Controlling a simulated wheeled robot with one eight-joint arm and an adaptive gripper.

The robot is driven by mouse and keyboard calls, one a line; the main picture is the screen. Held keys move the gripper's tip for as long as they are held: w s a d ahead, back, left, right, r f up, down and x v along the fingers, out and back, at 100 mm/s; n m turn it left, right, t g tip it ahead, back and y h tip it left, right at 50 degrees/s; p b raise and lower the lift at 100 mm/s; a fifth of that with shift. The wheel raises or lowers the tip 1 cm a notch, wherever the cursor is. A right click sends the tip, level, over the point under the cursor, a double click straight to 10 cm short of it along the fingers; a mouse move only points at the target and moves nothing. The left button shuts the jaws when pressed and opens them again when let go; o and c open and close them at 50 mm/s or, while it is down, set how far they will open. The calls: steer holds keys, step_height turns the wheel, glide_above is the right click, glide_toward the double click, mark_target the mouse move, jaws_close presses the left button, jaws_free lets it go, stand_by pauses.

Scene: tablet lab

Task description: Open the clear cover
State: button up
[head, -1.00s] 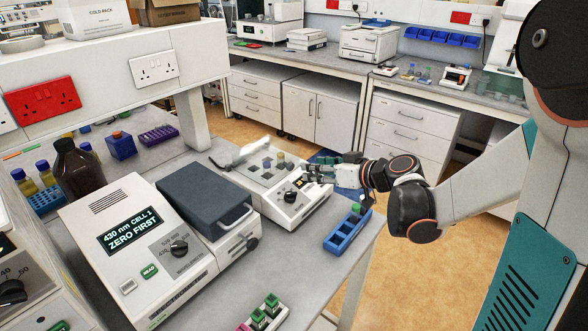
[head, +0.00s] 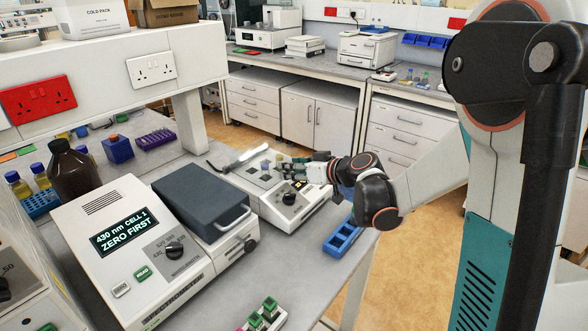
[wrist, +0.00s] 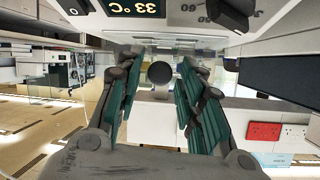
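The white heating block unit (head: 285,207) stands on the near bench, with a lit display and a black dial at its front. Its display (wrist: 140,9) reads 33 °C upside down in the wrist view. A pale, glossy strip (head: 246,155) at its back left may be part of the clear cover; the see-through panel is hard to make out. My gripper (head: 289,167) is over the unit's right side. In the wrist view its teal fingers (wrist: 160,68) stand apart, with a dark round knob (wrist: 160,75) showing between them. I cannot tell whether they touch it.
A white photometer (head: 150,245) with a dark grey lid (head: 200,200) stands left of the unit. A blue rack (head: 343,238) sits at the bench's right edge, below my arm. A brown bottle (head: 72,172) stands at the left.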

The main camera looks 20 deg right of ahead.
jaws_close()
